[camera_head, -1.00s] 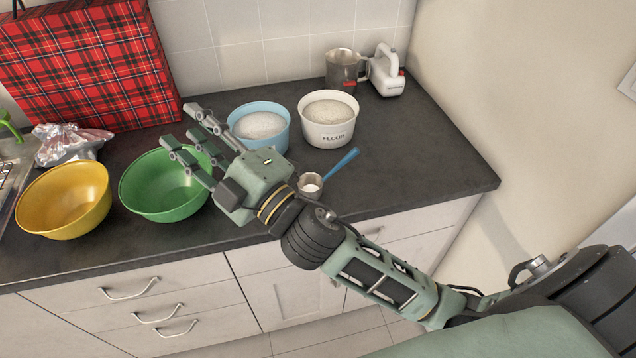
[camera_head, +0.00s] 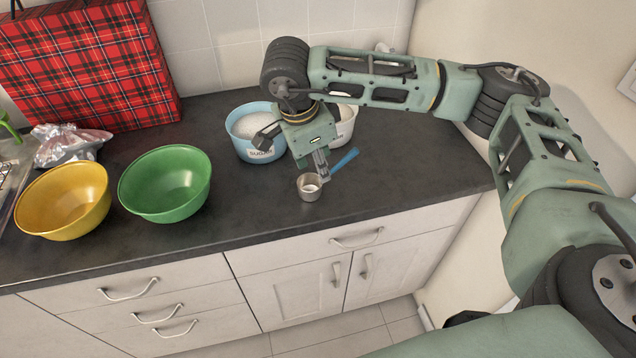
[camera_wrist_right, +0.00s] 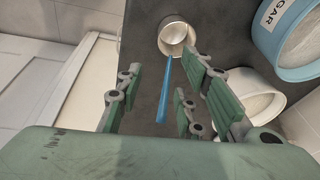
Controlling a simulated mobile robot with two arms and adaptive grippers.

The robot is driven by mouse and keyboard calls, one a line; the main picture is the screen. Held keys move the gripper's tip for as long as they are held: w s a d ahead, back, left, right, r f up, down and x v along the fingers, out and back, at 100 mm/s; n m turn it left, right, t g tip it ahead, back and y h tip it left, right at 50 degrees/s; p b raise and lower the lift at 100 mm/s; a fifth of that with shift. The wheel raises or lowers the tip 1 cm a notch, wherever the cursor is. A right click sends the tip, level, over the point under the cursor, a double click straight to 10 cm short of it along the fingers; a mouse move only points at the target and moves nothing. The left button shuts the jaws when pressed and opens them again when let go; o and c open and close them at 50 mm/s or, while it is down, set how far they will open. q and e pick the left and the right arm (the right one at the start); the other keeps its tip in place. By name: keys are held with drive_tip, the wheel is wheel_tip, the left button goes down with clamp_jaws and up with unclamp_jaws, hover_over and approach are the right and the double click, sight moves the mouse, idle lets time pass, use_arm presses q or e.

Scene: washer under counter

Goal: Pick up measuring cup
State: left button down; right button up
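The measuring cup (camera_head: 309,187) is a small metal cup with a blue handle, standing on the dark counter near its front edge. Its handle points to the back right in the head view. My right gripper (camera_head: 322,172) points down over the handle, just behind the cup. In the right wrist view the cup (camera_wrist_right: 174,36) is beyond the fingertips, and its blue handle runs back between the spread fingers of my open right gripper (camera_wrist_right: 160,95). I cannot tell how far above the handle the fingers are. My left gripper is not in view.
The blue sugar bowl (camera_head: 243,146) and the white flour bowl (camera_head: 347,127), partly hidden by my arm, stand behind the gripper. A green bowl (camera_head: 165,185) and a yellow bowl (camera_head: 63,200) stand to the left. The counter (camera_head: 400,170) is clear to the right.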

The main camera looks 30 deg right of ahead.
sight(342, 160)
drive_tip(key=shift+m+h, duration=0.3)
drive_tip(key=shift+h, duration=0.6)
drive_tip(key=d, duration=0.1)
drive_tip(key=d+r, duration=0.1)
drive_tip(key=d, duration=0.3)
drive_tip(key=shift+w+r, duration=0.25)
drive_tip(key=shift+r, duration=0.1)
drive_tip(key=p+x, duration=0.3)
drive_tip(key=x, duration=0.3)
drive_tip(key=shift+w+f, duration=0.15)
drive_tip(key=shift+w, duration=0.05)
drive_tip(key=shift+f, duration=0.3)
drive_tip(key=shift+c, duration=0.4)
clamp_jaws()
